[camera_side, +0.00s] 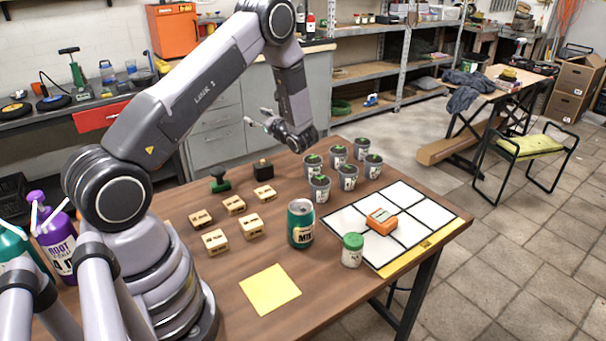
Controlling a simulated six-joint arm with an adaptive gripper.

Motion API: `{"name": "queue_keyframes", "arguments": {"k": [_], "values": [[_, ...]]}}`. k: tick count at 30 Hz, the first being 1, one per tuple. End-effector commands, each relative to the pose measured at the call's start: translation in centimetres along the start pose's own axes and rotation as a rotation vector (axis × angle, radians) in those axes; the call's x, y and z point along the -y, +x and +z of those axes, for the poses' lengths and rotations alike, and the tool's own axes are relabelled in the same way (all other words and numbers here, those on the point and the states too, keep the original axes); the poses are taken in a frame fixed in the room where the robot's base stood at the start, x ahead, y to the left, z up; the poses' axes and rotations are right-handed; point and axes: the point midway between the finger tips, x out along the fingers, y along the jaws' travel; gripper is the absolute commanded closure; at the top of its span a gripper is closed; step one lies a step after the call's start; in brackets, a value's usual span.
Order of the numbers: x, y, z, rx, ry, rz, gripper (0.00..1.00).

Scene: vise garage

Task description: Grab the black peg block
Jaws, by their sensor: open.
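The black peg block (263,169) stands upright near the back edge of the wooden table, a small dark cube with a short peg on top. My gripper (257,116) is above it and higher than the table, with its fingers pointing left in the picture. The fingers are open and nothing shows between them. The gripper is clear of the block; the exact distance between them is hard to tell from this one view.
A green-handled stamp (219,181) stands left of the block. Several labelled wooden blocks (234,205) lie in front. Several grey cups (319,188) stand to the right. A teal can (300,224), a green-lidded jar (352,250) and a gridded board (437,213) with an orange block (382,221) are nearer.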

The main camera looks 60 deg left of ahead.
Motion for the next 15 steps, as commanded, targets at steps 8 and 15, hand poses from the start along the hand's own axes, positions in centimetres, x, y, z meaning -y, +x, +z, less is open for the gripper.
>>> {"name": "queue_keyframes", "arguments": {"k": [8,15], "values": [[0.1,1.7,-9.5,0.043,0.198,-0.214,0.52],[-0.2,1.8,-12.2,0.046,0.214,-0.239,0.52]]}}
